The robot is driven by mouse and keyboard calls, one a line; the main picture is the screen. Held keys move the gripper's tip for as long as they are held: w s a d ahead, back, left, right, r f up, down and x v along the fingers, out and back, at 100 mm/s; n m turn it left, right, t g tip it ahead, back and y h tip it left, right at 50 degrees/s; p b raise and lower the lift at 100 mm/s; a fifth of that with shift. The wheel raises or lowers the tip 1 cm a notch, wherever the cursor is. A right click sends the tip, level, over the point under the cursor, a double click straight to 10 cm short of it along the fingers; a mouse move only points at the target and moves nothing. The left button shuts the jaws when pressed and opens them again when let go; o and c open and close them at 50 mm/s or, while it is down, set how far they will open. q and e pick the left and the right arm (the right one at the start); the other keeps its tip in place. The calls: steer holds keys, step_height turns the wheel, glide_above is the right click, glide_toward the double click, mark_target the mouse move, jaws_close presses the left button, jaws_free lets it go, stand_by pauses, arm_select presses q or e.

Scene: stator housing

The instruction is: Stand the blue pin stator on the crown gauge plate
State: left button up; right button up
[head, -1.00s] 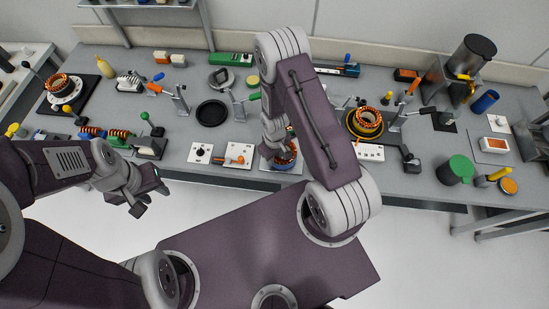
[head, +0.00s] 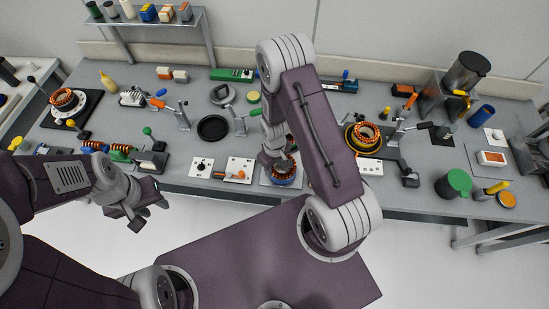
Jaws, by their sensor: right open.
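A stator with orange windings and a blue lower ring (head: 283,177) stands on a grey square plate (head: 266,183) at the table's front middle. My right gripper (head: 272,160) is open just above and left of it, partly covering it; I cannot tell whether they touch. Whether this plate is the crown gauge plate is unclear. Another orange-wound stator (head: 366,131) sits on a yellow ring on a black disc to the right. A third (head: 63,99) sits on a white round fixture at the far left. My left gripper (head: 150,214) is open and empty before the table's front edge.
A white panel with an orange handle (head: 236,170) and a white box with a black knob (head: 200,168) lie left of the blue stator. A black round dish (head: 212,128) and lever clamps stand behind. A green-lidded can (head: 456,184) is at the right.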

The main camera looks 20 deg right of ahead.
steer(key=s+a+r+m+t+b, duration=0.15)
steer(key=s+r, duration=0.25)
steer(key=r, duration=0.5)
steer(key=s+r+m, duration=0.3)
steer(key=s+r, duration=0.1)
steer(key=r, duration=0.6)
step_height(320, 180, down, 11)
steer(key=b, duration=1)
steer(key=shift+w+d, duration=0.25)
steer(key=shift+w, duration=0.2)
